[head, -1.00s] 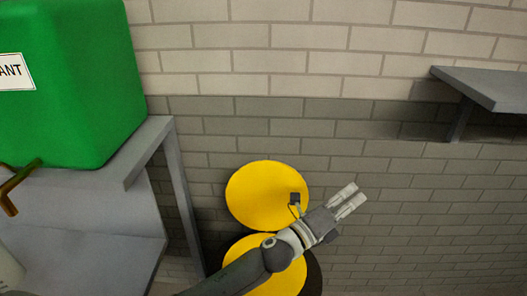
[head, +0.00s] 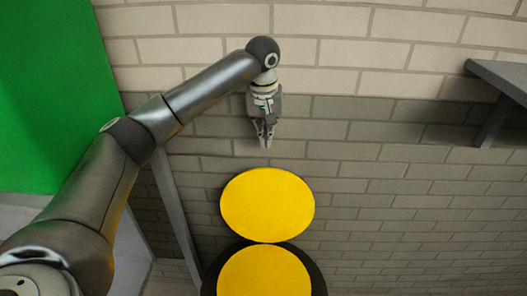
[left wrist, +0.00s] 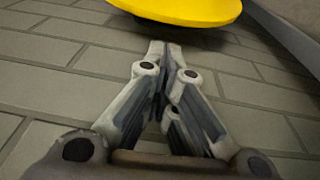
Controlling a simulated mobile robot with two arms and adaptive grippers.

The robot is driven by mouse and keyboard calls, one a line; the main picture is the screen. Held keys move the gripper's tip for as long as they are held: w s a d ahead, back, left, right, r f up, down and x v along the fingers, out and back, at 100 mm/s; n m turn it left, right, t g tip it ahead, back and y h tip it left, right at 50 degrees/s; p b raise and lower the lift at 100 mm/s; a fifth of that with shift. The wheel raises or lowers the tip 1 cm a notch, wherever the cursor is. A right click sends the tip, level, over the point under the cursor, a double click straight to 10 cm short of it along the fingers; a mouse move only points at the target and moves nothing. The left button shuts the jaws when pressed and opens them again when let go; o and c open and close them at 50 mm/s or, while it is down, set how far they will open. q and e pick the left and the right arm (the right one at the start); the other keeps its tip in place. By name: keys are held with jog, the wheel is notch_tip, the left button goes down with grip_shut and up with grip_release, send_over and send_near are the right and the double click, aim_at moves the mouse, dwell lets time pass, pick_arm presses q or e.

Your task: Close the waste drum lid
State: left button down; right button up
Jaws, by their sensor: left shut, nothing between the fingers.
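The waste drum stands low at the bottom of the head view; its dark rim (head: 318,272) surrounds a yellow disc (head: 263,272). The round yellow lid (head: 267,205) stands up behind it, near the brick wall, so the drum is open. My left gripper (head: 264,143) points down above the lid, apart from it in the picture. Its fingers are shut and empty, also in the left wrist view (left wrist: 164,50), where the yellow lid's edge (left wrist: 185,10) shows beyond the fingertips. My right gripper is not in view.
A large green container (head: 50,90) stands on a grey bench at the left, partly behind my left arm. A grey shelf (head: 500,80) juts from the wall at the right. The brick wall (head: 400,170) is bare between them.

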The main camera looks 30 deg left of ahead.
pick_arm(q)
jog(key=f, duration=0.2)
jog(key=a+f+p, duration=0.1)
jog(key=f, duration=0.2)
jog(key=w+f, duration=0.1)
jog(key=f, duration=0.1)
jog(key=shift+a+f+p, duration=0.25)
jog(key=shift+f+p, duration=0.05)
jog(key=shift+p, duration=0.05)
jog(key=shift+w+f, duration=0.1)
jog(key=shift+f, duration=0.65)
